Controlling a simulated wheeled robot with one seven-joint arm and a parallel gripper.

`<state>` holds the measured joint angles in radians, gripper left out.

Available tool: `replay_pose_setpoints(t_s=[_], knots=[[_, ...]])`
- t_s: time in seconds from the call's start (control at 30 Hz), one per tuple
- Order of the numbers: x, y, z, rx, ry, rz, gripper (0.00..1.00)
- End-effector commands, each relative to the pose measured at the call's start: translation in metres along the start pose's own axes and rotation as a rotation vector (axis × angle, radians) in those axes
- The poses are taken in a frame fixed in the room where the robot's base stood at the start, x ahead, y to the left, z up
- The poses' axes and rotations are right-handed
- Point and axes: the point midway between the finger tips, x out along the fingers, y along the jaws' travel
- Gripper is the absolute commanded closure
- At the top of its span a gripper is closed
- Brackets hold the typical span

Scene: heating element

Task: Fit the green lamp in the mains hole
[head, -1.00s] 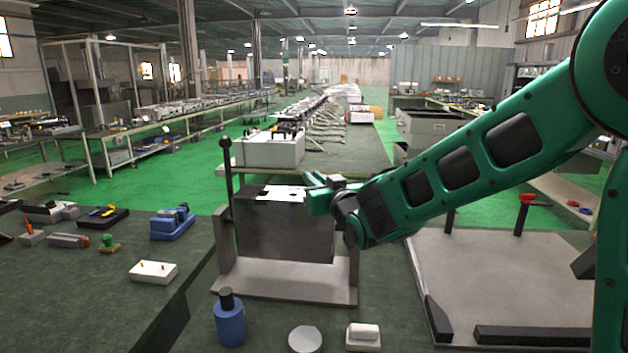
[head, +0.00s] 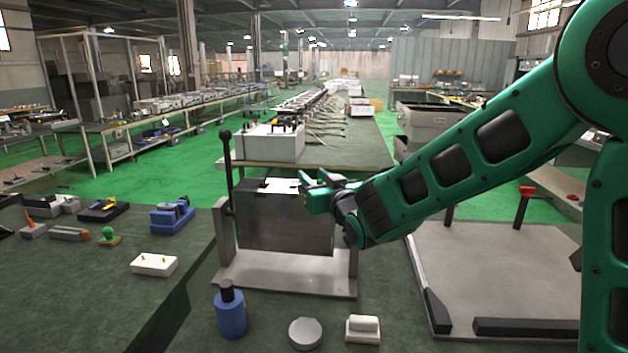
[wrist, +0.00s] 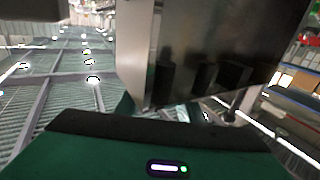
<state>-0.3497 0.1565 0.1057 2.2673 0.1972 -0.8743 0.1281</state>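A dark metal unit (head: 285,230) stands upright in a grey frame, with a black-knobbed lever at its left. Its upper face carries white and black patches; no mains hole can be made out. My gripper (head: 312,191) is at the unit's upper right corner, beside or over its top edge; contact cannot be told. Its fingertips are not clear. In the wrist view the dark metal unit (wrist: 225,45) fills the upper middle, close to my green gripper body. I cannot identify the green lamp. A small green-knobbed item (head: 109,234) on the left bench may or may not be it.
The left bench (head: 70,300) holds a blue device (head: 172,215), a white block (head: 154,265) and small tools. In front of the unit stand a blue bottle (head: 230,312), a grey disc (head: 305,333) and a white piece (head: 363,328). A grey tray (head: 490,270) lies right.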

Motion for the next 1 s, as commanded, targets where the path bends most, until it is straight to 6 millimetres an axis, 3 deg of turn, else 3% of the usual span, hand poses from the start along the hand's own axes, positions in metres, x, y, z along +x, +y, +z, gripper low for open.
replay_pose_setpoints(t_s=[0.27,0.7,1.0], knots=[[-0.011,0.0,-0.001,-0.001,0.001,0.0,0.66],[-0.087,0.001,0.0,-0.001,0.0,-0.001,0.66],[-0.107,0.001,0.001,0.0,-0.001,-0.001,0.66]])
